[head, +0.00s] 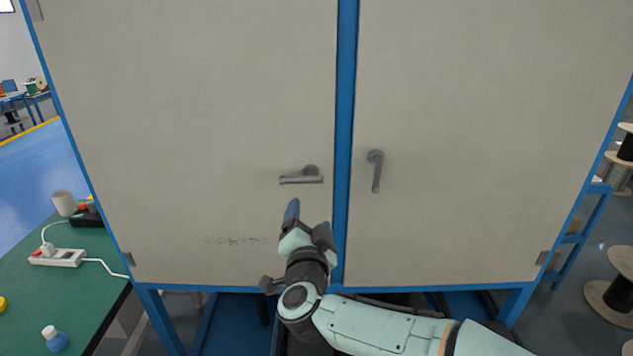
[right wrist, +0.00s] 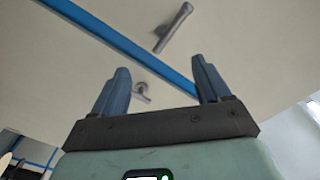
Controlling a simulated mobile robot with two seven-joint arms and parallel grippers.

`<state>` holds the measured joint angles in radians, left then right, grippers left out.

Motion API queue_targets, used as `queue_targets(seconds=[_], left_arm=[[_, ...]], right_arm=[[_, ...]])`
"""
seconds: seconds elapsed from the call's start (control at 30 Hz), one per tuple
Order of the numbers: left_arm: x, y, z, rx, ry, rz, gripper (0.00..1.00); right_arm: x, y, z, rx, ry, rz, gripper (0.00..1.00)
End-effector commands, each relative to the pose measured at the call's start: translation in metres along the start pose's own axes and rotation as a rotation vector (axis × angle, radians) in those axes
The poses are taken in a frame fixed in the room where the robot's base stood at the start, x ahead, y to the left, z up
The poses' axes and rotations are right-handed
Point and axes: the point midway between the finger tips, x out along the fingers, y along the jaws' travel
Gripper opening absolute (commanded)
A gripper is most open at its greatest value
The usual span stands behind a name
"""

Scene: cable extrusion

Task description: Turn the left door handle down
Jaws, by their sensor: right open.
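The left door handle (head: 301,179) is a grey lever on the left beige cabinet door (head: 190,110). Its lever lies level and points left from its round mount. My right gripper (head: 307,220) is open and empty, a little below this handle in the head view. My left gripper is in neither view.
The right door handle (head: 376,171) hangs straight down on the right door (head: 490,120). A blue post (head: 345,120) divides the doors. A green table (head: 80,290) with a power strip (head: 57,257) stands at left. Cable spools (head: 612,290) stand at right.

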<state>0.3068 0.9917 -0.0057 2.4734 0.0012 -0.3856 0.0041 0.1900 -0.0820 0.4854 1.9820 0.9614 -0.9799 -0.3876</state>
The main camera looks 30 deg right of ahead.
Motion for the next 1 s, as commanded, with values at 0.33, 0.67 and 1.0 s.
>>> queue_targets(seconds=[0.33, 0.67, 1.0], left_arm=[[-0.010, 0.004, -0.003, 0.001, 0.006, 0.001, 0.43], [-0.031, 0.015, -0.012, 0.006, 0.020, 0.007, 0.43], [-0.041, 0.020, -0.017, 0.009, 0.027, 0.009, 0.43]], right_arm=[[0.034, -0.005, -0.009, 0.012, 0.015, 0.002, 0.76], [0.102, -0.006, -0.011, 0.013, 0.016, -0.001, 0.76], [0.130, -0.005, -0.009, 0.011, 0.014, -0.002, 0.76]])
